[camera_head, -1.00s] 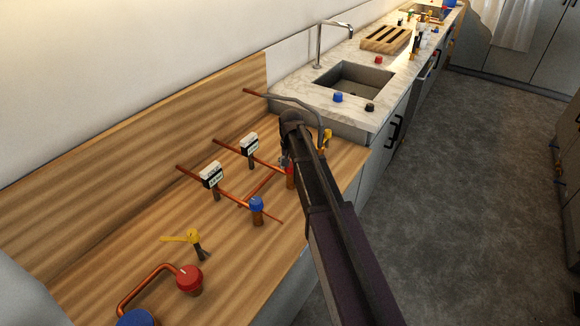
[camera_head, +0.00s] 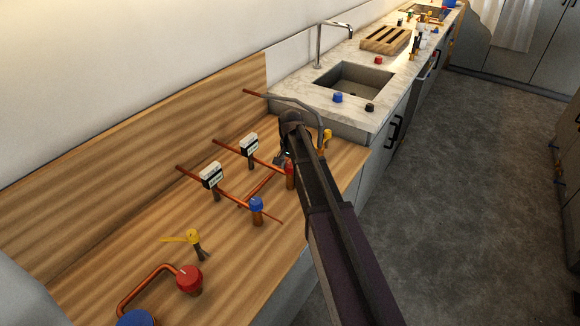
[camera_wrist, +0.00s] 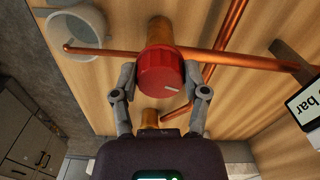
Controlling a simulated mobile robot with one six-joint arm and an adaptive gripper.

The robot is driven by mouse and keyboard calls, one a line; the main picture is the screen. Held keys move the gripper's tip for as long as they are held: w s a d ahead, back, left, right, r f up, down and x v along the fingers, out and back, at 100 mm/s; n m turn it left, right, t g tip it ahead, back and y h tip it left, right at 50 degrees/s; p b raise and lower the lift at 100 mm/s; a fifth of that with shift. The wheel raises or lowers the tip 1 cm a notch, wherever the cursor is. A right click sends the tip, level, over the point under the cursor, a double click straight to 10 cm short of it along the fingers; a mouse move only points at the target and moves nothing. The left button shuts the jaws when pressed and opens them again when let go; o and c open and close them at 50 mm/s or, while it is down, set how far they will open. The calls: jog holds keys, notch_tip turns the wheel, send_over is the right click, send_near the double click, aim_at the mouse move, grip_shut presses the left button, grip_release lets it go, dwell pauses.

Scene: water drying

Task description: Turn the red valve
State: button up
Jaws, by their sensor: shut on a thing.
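In the wrist view the red valve (camera_wrist: 161,74) is a ribbed knob with a pale pointer line on its face, mounted on a copper pipe. My gripper (camera_wrist: 160,82) has one finger on each side of the knob and is shut on it. In the head view the gripped valve (camera_head: 290,170) is mostly hidden behind my arm, with part of its red side showing beside my gripper (camera_head: 284,160). Another red knob (camera_head: 189,278) sits nearer, on a bent copper pipe, apart from my gripper.
A blue knob (camera_head: 256,204), two gauges (camera_head: 211,175) and a yellow lever valve (camera_head: 193,238) stand on the wooden counter close to my arm. In the wrist view a gauge (camera_wrist: 305,103) is at right and a pale round cup-like thing (camera_wrist: 75,32) at upper left.

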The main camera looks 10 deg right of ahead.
jog(key=m, duration=1.1)
jog(key=shift+w+a, duration=0.1)
jog(key=shift+m, duration=1.9)
jog(key=o, duration=1.1)
jog(key=shift+o, duration=0.2)
jog(key=shift+w+r, duration=0.1)
jog(key=shift+r, duration=0.05)
